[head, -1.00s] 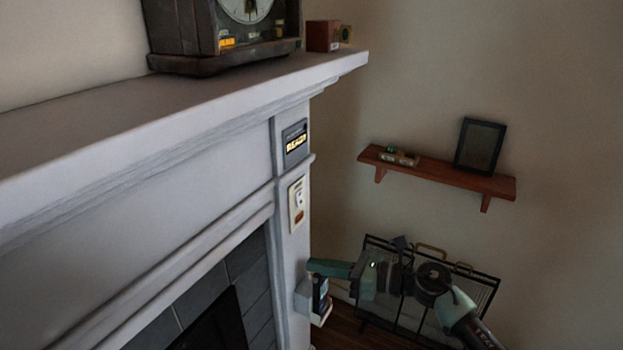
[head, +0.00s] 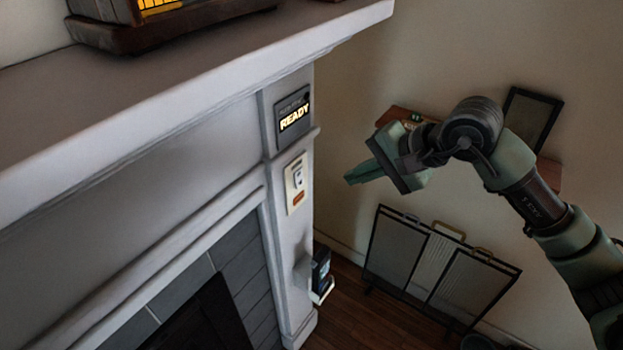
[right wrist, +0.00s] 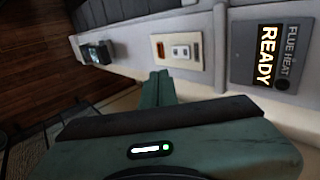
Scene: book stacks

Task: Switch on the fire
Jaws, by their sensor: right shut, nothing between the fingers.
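The fireplace (head: 130,165) is pale grey, with a dark firebox opening (head: 205,318) at the lower left of the head view. A cream switch plate (head: 296,183) with a small rocker and an orange-brown mark is on its right pillar. It also shows in the right wrist view (right wrist: 178,52). Above it, a dark panel (head: 293,120) reads "READY"; in the right wrist view the panel (right wrist: 268,52) reads "FLUE HEAT READY". My right gripper (head: 350,179) is shut and empty, to the right of the switch plate and apart from it. My left gripper is not in view.
A small dark device on a white holder (head: 320,275) is low on the pillar. A folding screen (head: 392,250) stands on the wooden floor at the right. A wall shelf (head: 400,115) with a dark frame (head: 530,118) is behind my right arm. The mantel (head: 200,80) juts out above.

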